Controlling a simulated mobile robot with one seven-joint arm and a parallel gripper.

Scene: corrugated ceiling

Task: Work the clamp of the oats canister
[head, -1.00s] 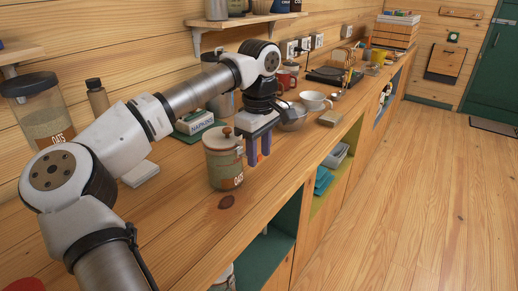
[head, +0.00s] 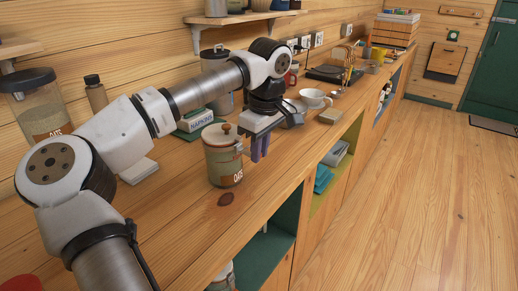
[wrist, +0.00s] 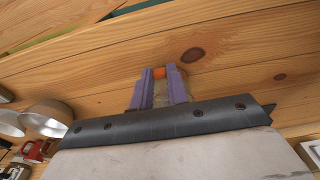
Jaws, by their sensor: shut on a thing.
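The oats canister (head: 222,165) stands upright on the wooden counter in the head view. It has a greenish body, a lid with a brown knob (head: 226,128) and a label reading OATS. Its clamp (head: 243,150) is on the side facing my gripper, small and partly hidden. My gripper (head: 259,150) points down beside the canister's right side. Its purple fingers are close together. In the wrist view, a small orange piece (wrist: 159,72) shows between the fingertips of my gripper (wrist: 160,82); it appears to be part of the clamp. Whether the clamp is open cannot be told.
Another oats jar (head: 42,105) with a black lid stands at the left. The counter's front is clear.

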